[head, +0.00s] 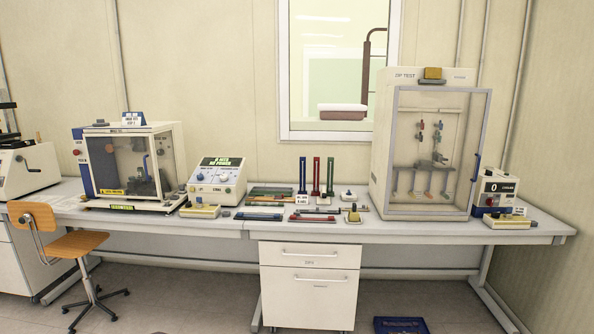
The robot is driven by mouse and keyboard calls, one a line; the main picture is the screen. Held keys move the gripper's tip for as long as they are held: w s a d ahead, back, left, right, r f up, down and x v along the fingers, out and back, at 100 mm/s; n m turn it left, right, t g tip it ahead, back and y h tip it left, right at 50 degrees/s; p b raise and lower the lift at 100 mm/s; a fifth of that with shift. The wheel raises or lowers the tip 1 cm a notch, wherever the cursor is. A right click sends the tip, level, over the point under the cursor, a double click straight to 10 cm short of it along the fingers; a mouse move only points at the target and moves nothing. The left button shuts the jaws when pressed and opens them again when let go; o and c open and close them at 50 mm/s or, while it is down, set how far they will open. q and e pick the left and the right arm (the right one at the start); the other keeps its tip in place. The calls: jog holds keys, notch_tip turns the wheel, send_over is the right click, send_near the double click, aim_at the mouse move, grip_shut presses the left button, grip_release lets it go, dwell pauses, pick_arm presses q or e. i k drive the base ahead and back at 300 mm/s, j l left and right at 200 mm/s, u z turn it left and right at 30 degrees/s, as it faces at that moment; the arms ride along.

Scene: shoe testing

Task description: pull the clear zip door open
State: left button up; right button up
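The zip test cabinet (378,140) is a tall cream box at the right of the bench. Its clear door (408,155) has a grey frame and a dark blue handle (476,167) on its right side. The door looks closed, though I cannot tell if it sits fully against the cabinet. Through it I see hanging zip pieces with red and blue parts. Neither of my grippers shows in the head view.
A counter box (498,187) stands right of the cabinet, close to the handle. A second clear-fronted machine (110,165) and a meter box (217,180) stand left. Coloured strips lie mid-bench. An orange chair (70,243) and a blue crate (400,325) occupy the floor.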

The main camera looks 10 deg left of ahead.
aim_at(489, 91)
jog(key=i+u, duration=0.3)
jog(key=i, duration=1.3)
